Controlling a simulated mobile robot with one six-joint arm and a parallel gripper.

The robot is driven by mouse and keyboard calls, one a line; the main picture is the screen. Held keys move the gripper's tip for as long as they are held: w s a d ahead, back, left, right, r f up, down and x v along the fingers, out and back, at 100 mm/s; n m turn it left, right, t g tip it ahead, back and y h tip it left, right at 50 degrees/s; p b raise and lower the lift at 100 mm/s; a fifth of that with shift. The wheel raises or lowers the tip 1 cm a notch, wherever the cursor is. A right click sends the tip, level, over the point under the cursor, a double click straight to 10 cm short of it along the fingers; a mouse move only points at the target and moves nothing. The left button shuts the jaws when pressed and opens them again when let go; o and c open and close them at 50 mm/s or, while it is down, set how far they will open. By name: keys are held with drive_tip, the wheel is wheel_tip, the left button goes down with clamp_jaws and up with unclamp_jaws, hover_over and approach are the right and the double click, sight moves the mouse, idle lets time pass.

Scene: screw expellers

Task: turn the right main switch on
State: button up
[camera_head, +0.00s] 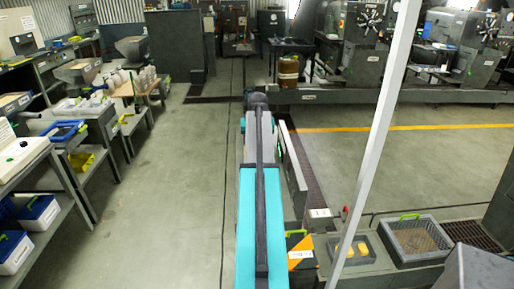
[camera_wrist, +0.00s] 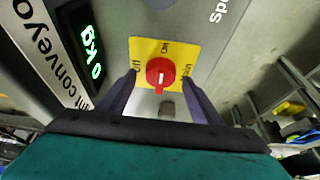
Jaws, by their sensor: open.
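A red rotary switch (camera_wrist: 160,73) sits on a yellow plate (camera_wrist: 150,48) on a grey panel in the wrist view. The plate reads ON above the knob and what looks like OFF on its left; the right label is partly covered. A pale mark shows on the knob, but its pointing direction is hard to tell. My gripper (camera_wrist: 160,78) is open, with one dark finger on each side of the knob. I cannot tell whether the fingers touch it. In the head view my arm hides the gripper and the switch.
Shelves with bins (camera_head: 40,212) stand on the left. A grey crate (camera_head: 414,241) and a pale post (camera_head: 375,145) are at the right. The floor (camera_head: 185,200) left of my arm is clear.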

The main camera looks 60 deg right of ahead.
drive_tip(key=b+v, duration=0.2)
drive_tip(key=v, duration=1)
idle(0.5)
